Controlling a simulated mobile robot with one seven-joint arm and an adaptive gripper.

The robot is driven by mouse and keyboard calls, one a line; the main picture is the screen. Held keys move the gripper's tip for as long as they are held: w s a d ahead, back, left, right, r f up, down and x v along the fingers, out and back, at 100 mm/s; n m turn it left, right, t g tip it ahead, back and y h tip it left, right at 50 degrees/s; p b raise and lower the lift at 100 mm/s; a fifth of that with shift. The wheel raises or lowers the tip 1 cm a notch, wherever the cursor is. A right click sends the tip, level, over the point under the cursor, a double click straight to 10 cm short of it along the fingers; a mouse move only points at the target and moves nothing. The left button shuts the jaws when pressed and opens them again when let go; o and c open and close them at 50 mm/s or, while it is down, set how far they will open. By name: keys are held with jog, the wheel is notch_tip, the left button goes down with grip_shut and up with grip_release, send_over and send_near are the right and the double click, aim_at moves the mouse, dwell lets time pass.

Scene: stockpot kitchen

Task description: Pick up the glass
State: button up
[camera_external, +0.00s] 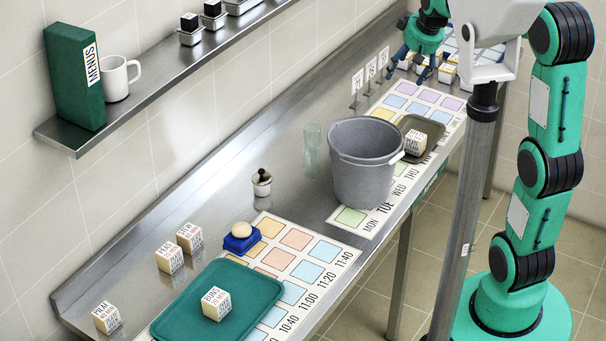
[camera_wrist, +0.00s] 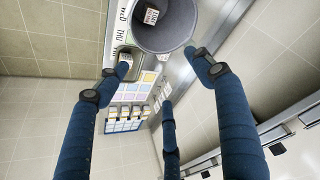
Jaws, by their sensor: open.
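The glass (camera_external: 312,146) is clear with a faint green tint. It stands upright on the steel counter, just left of the big grey pot, in the external view. I cannot make it out in the wrist view. My gripper (camera_external: 422,62) is at the far end of the counter, well beyond the pot and apart from the glass. Its blue fingers are spread open with nothing between them, as the wrist view (camera_wrist: 157,82) also shows.
The grey pot (camera_external: 364,170) stands beside the glass; a labelled block (camera_wrist: 152,16) shows inside it. A small tray (camera_external: 412,123) with a block lies beyond the pot. A lidded jar (camera_external: 262,183) and green tray (camera_external: 190,315) are nearer. A wall shelf (camera_external: 165,75) runs above.

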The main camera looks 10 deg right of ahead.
jog(key=w+a+f+n+p, duration=0.15)
jog(key=w+a+f, duration=0.3)
jog(key=w, duration=0.45)
jog(key=w+a+f+n+p, duration=0.1)
jog(key=w+a+f+p, duration=0.15)
jog(key=w+f, duration=0.5)
jog(key=w+a+f, duration=0.3)
jog(key=w+f, duration=0.3)
jog(key=f, duration=0.1)
jog(key=w+a+f+g+y+p, duration=0.1)
jog(key=w+a+f, duration=0.2)
jog(key=w+f, duration=0.4)
jog(key=shift+a+f+n+p, duration=0.35)
jog(key=shift+f+n, duration=0.1)
jog(key=shift+f, duration=0.25)
jog(key=shift+f, duration=0.1)
send_near(312, 129)
jog(key=shift+s+a+f, duration=0.1)
jog(key=shift+a+f, duration=0.2)
jog(key=shift+f, duration=0.4)
jog(key=shift+s+a+f, duration=0.1)
jog(key=shift+a+f, duration=0.15)
jog(key=shift+f, duration=0.4)
jog(key=shift+f, duration=0.15)
jog(key=shift+a+p+x, duration=0.25)
jog(key=shift+p+x, duration=0.2)
jog(key=shift+x, duration=1.95)
